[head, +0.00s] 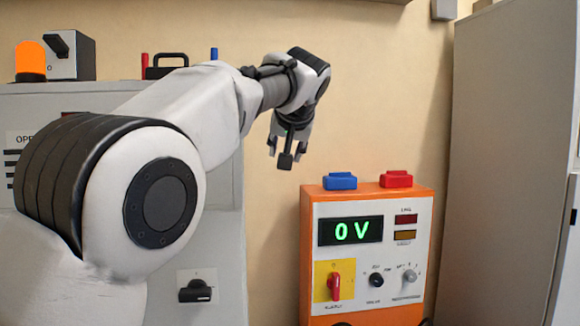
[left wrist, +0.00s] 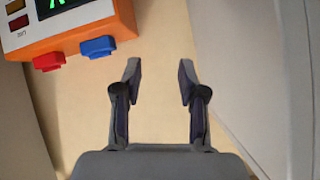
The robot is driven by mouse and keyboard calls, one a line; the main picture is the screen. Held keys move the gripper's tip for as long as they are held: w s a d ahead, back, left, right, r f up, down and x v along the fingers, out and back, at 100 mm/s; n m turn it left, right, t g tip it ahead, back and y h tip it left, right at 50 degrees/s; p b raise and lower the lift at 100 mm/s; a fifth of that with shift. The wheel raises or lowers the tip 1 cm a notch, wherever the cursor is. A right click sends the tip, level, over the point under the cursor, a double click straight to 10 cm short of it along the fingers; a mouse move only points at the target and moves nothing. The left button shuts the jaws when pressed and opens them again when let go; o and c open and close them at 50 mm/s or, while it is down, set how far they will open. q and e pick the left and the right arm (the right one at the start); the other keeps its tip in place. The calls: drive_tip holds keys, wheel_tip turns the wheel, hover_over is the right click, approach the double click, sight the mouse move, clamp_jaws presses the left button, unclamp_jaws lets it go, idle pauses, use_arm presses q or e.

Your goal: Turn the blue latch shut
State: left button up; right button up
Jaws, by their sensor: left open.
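A blue block (head: 340,181) sits on top of the orange meter box, at its left; I cannot tell whether it is the latch. It also shows in the left wrist view (left wrist: 98,46). A small upright blue piece (head: 214,53) shows behind my left arm at the grey cabinet's top, its lower part hidden. My left gripper (head: 287,148) hangs in the air up and left of the blue block, apart from it. In the left wrist view its two fingers (left wrist: 160,78) are spread with nothing between them. My right gripper is not in view.
The orange meter box (head: 311,225) reads 0 V and has a red knob (head: 333,285) and a red block (head: 396,179) on top. A grey cabinet (head: 228,220) stands left, partly behind my arm. A tall grey cabinet (head: 490,150) stands right. Bare wall lies between.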

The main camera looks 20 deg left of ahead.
use_arm(q)
drive_tip(key=f, duration=0.1)
drive_tip(key=w+f, duration=0.1)
drive_tip(key=f, duration=0.1)
drive_tip(key=shift+w+d+f, duration=0.1)
drive_tip(key=shift+w+f, duration=0.05)
drive_tip(key=shift+w, duration=0.1)
